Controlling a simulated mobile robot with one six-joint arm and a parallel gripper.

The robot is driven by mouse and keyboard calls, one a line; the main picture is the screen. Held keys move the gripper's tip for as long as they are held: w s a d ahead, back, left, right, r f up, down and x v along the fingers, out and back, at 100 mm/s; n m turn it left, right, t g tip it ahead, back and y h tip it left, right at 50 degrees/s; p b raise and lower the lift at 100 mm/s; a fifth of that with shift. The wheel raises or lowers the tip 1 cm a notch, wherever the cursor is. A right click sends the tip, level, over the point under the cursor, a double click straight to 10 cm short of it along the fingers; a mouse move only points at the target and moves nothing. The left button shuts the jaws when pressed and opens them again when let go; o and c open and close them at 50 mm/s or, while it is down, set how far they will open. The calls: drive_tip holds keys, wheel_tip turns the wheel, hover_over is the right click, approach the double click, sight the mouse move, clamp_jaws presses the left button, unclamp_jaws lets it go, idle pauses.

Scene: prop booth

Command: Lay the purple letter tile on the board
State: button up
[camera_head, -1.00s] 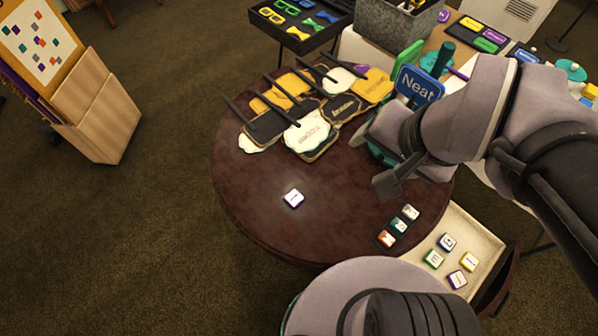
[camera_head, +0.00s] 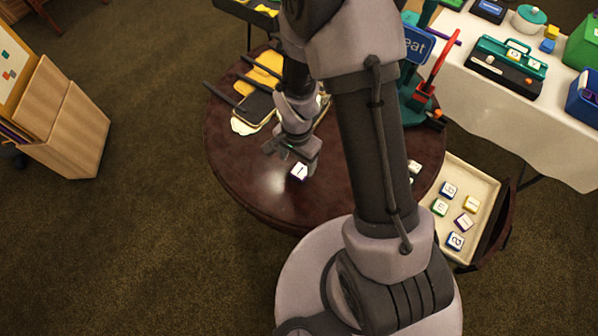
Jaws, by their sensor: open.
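A white letter tile with purple sides (camera_head: 299,172) lies on the round dark table (camera_head: 237,180), near its front left. My gripper (camera_head: 290,160) points down just behind it, jaws apart and empty. The tile shows close to the right fingertip; I cannot tell whether they touch. The small dark board is almost wholly hidden behind my arm; only a light tile on it (camera_head: 414,167) shows at the arm's right edge. Another tile with purple sides (camera_head: 463,222) lies in the cream tray (camera_head: 478,183).
The tray at the table's right also holds blue, green and yellow tiles. Black-handled signs (camera_head: 258,106) crowd the table's back left. A red and teal stand (camera_head: 424,92) stands at the back right. The table's front left is bare.

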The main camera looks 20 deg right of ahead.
sight(299, 172)
drive_tip(key=f+b, duration=0.1)
drive_tip(key=f, duration=0.1)
drive_tip(key=f+b, duration=0.1)
drive_tip(key=f, duration=0.1)
drive_tip(key=f+b, duration=0.1)
drive_tip(key=f, duration=0.1)
drive_tip(key=shift+d+f, duration=0.1)
drive_tip(key=shift+d, duration=0.25)
drive_tip(key=shift+r, duration=0.2)
clamp_jaws()
